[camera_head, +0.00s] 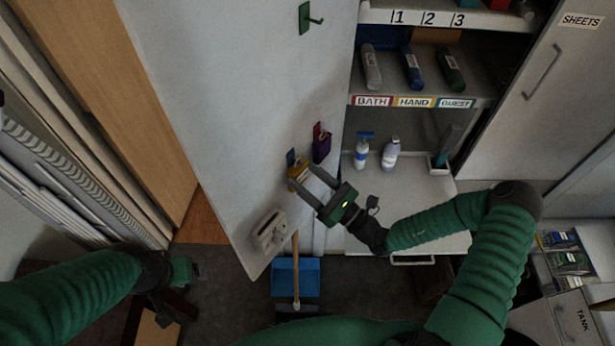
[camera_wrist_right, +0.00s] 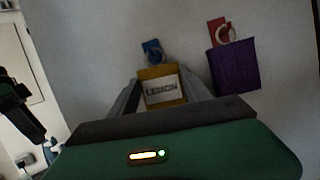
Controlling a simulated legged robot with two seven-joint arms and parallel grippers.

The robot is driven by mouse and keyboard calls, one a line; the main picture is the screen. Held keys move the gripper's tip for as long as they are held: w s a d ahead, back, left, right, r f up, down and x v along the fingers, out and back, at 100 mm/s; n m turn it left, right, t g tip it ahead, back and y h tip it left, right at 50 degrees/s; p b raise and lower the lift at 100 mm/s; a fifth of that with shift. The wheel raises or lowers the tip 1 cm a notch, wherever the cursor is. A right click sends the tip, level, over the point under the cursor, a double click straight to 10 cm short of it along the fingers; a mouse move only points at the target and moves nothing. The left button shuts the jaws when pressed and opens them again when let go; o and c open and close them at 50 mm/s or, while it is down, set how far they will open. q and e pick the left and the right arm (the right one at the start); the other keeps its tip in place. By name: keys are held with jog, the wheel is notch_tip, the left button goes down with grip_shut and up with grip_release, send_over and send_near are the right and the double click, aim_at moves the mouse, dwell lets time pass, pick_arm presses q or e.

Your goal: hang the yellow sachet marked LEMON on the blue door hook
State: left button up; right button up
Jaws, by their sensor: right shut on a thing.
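The yellow sachet (camera_head: 298,172) marked LEMON is held upright between the fingers of my right gripper (camera_head: 306,178), against the white door. In the right wrist view its LEMON label (camera_wrist_right: 162,90) faces me. The blue hook (camera_head: 291,157) is on the door just above the sachet; it also shows in the right wrist view (camera_wrist_right: 152,47). The sachet's pale loop (camera_wrist_right: 155,59) overlaps the hook's lower part; I cannot tell whether it is around the hook. My left gripper (camera_head: 188,272) is low at the left, away from the door; its jaws are unclear.
A purple sachet (camera_head: 321,148) hangs by the red hook (camera_head: 318,130), close right of the blue one. A green hook (camera_head: 306,18) is bare higher up. A white box (camera_head: 270,231) is on the lower door. Bottles (camera_head: 361,152) stand on the counter to the right.

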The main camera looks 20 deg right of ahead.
jog(key=shift+f, duration=0.2)
jog(key=o, duration=1.2)
jog(key=shift+c, duration=0.2)
jog(key=o, duration=0.4)
jog(key=shift+d, duration=0.1)
jog(key=shift+r, duration=0.1)
